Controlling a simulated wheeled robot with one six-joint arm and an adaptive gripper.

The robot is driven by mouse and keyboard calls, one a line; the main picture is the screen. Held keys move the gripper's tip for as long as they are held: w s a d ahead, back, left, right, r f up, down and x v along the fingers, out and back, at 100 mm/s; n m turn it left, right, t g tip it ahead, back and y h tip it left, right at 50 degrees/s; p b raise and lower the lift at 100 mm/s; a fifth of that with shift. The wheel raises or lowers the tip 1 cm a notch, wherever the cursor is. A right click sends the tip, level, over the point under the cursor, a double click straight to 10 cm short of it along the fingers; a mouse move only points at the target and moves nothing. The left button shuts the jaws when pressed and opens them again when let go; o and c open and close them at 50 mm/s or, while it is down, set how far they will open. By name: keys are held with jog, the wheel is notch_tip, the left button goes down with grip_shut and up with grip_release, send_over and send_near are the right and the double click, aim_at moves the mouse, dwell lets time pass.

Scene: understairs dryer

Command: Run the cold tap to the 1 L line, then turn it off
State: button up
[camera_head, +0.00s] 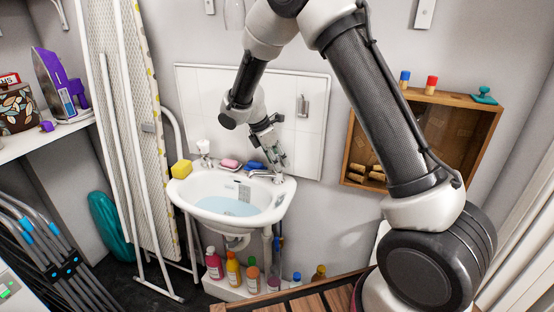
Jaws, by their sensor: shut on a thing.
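A white basin (182,190) hangs on the wall with pale blue water (228,207) in its bottom. A small marked strip (243,189) is on its inner back wall; its lines are too small to read. One tap (204,148) stands at the back left corner. A second tap (262,174) is at the back right, its spout over the bowl. My gripper (279,163) reaches down from above and is shut on the top of this right tap, which it mostly hides. I cannot make out a stream, or which tap is marked cold.
Several bottles (233,270) stand below. An ironing board (133,120) leans at left; a wooden wall box (480,117) is at right.

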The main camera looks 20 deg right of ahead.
jog(key=o, duration=1)
jog(key=shift+o, duration=0.2)
jog(key=v, duration=0.8)
